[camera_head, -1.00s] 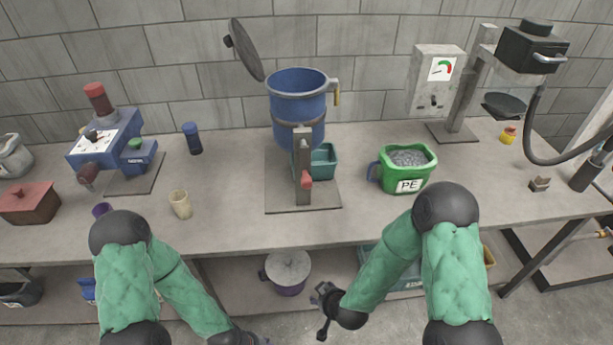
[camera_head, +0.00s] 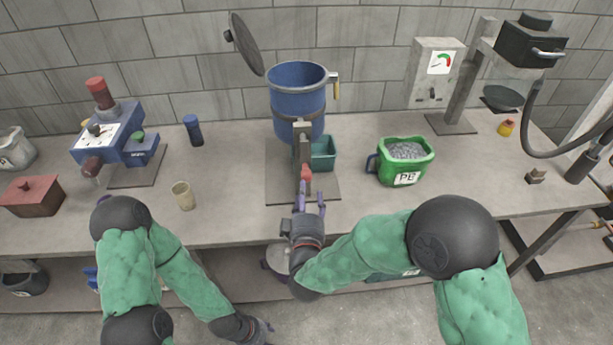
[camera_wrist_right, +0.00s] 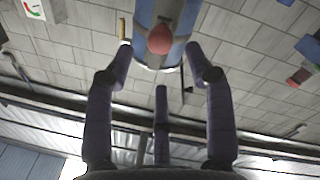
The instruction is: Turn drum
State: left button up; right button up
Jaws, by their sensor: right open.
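The blue drum (camera_head: 298,92) stands upright and open-topped on a stand at the back middle of the bench, with its grey lid (camera_head: 246,45) tilted up on the left. A grey lever with a red knob (camera_head: 306,172) hangs at the front of the drum; the red knob also shows in the right wrist view (camera_wrist_right: 160,39). My right gripper (camera_head: 309,197) is open just in front of and below the knob, its fingers pointing at it, apart from it as far as I can tell. My left gripper (camera_head: 258,330) hangs low in front of the bench; its fingers are too small to judge.
A green tub of grey granules (camera_head: 405,162) stands right of the drum, and a teal bin (camera_head: 323,153) sits under it. A beige cup (camera_head: 183,195) and a blue machine (camera_head: 112,140) are on the left. The bench front between cup and stand is clear.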

aim_at(306, 176)
jog(key=w, duration=0.4)
jog(key=w+b, duration=0.1)
jog(key=w, duration=0.2)
jog(key=shift+w+d, duration=0.2)
jog(key=shift+w, duration=0.2)
grip_shut()
